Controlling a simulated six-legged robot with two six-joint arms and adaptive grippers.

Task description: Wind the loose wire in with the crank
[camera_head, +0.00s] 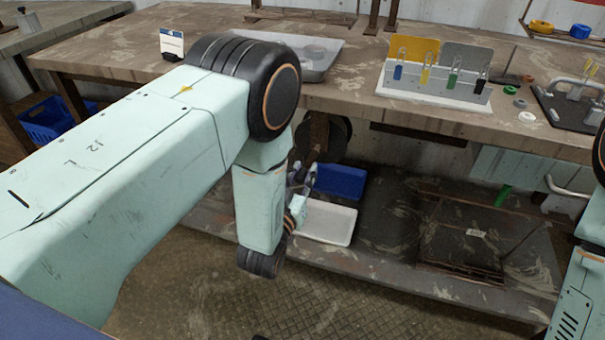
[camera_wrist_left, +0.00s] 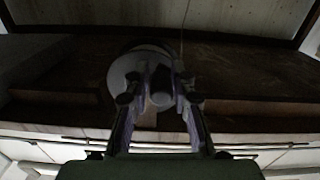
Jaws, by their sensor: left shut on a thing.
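In the left wrist view, my left gripper (camera_wrist_left: 160,100) is shut on the pale round knob of the crank (camera_wrist_left: 161,98). A grey round drum (camera_wrist_left: 124,72) shows behind the fingers, and a thin wire (camera_wrist_left: 184,22) runs upward from near it. In the head view, my left gripper (camera_head: 302,180) is below the workbench front, beside the dark drum (camera_head: 333,138) under the bench edge. My left forearm hides part of that area, and the crank cannot be made out there. My right gripper is out of view; only part of my right arm shows at the right edge.
A blue bin (camera_head: 341,182) and a white tray (camera_head: 325,222) sit on the lower shelf (camera_head: 375,258), close to my left gripper. The workbench top (camera_head: 345,92) overhangs them. The floor in front is clear.

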